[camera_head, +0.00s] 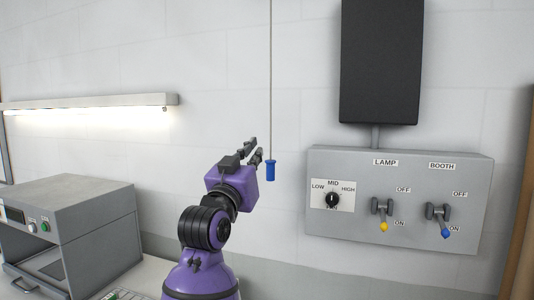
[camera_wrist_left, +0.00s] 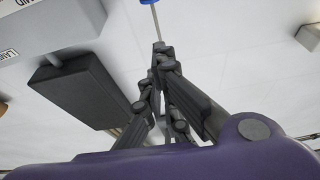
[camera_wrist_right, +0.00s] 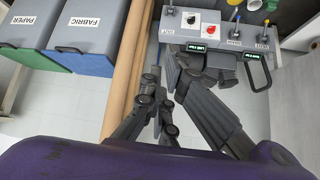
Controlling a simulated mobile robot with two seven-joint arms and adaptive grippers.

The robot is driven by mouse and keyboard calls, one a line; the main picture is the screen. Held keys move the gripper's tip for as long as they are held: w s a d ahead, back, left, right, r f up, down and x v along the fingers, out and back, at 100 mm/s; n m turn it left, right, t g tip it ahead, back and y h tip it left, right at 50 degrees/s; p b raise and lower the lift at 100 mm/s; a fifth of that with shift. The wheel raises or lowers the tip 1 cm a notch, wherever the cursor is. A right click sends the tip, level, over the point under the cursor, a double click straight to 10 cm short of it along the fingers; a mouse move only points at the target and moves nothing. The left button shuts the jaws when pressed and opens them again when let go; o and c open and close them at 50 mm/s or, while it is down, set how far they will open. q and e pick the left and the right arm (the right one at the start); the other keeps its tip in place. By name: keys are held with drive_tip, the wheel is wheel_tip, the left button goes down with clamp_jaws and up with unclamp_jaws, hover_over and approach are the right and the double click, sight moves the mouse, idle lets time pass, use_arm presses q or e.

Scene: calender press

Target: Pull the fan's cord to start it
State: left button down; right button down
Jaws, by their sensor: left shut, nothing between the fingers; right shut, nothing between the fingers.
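The fan's cord (camera_head: 270,80) hangs straight down in front of the white wall in the head view. A blue pull (camera_head: 270,170) is at its lower end. My left gripper (camera_head: 256,151) is shut and empty, with its fingertips close to the cord just above and left of the pull. In the left wrist view the cord (camera_wrist_left: 156,25) runs from the blue pull (camera_wrist_left: 149,2) toward the fingertips (camera_wrist_left: 158,60); I cannot tell whether they touch. The fan itself is not in view. My right gripper (camera_wrist_right: 160,85) is shut and empty, seen only in the right wrist view.
A grey switch panel (camera_head: 340,240) with a dial and two levers is on the wall to the right, below a dark box (camera_head: 380,60). A grey machine (camera_head: 90,215) stands at left below a lit lamp (camera_head: 90,103). Paper and fabric bins (camera_wrist_right: 85,45) and a control panel (camera_wrist_right: 215,30) lie beyond my right gripper.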

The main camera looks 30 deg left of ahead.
drive_tip(key=shift+r, duration=0.15)
use_arm(q)
wheel_tip(320, 180, up, 3)
hover_over(271, 171)
drive_tip(key=s, duration=0.2)
drive_tip(key=f, duration=0.2)
drive_tip(key=f+p, duration=0.1)
drive_tip(key=shift+s+d+f, duration=0.25)
drive_tip(key=shift+f, duration=0.1)
use_arm(e)
drive_tip(key=shift+w+a+r, duration=0.15)
drive_tip(key=shift+w+r, duration=0.25)
drive_tip(key=shift+r, duration=0.1)
